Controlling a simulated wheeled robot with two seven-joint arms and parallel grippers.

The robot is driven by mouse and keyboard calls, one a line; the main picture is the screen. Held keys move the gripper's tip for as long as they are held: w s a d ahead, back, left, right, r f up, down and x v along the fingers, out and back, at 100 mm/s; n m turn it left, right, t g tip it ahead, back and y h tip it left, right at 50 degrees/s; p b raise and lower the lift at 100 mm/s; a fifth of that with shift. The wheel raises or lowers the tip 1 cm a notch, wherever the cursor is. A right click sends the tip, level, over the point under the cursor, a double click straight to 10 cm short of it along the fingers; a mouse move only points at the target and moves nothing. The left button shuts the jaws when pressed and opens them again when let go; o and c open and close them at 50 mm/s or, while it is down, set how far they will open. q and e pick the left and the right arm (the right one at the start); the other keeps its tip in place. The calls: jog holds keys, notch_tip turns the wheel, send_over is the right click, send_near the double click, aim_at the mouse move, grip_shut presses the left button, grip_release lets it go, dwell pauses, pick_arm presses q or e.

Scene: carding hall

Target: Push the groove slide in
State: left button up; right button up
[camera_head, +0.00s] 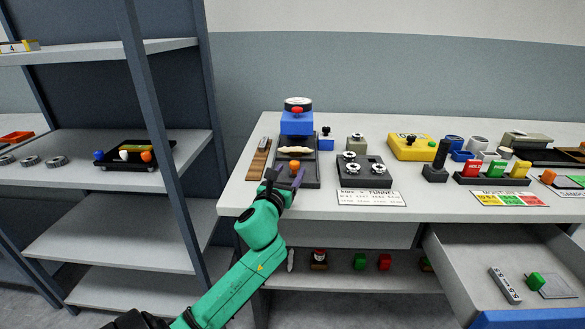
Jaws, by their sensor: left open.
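The groove slide unit stands near the left end of the worktop. It has a dark grey base (312,172), a blue block (297,123) at its back and an orange knob (294,165) toward its front. A cream, spindle-shaped piece (295,150) lies crosswise between the block and the knob. I cannot tell exactly which part slides. My left gripper (284,177) is open at the front of the base, just on the near side of the knob. Its fingers partly hide the base's front left. I cannot tell whether they touch it. My right gripper is out of view.
A wooden strip (259,158) lies left of the unit. A dark box with round metal parts (363,172) and a printed card (371,198) are to the right. An open drawer (520,275) juts out at lower right. A grey shelf rack (120,181) stands at left.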

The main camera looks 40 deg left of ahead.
aim_at(293, 167)
pick_arm(q)
jog(key=x, duration=0.3)
jog(key=shift+w+a+f, duration=0.1)
jog(key=shift+w+a, duration=0.05)
grip_shut()
dwell(1.2)
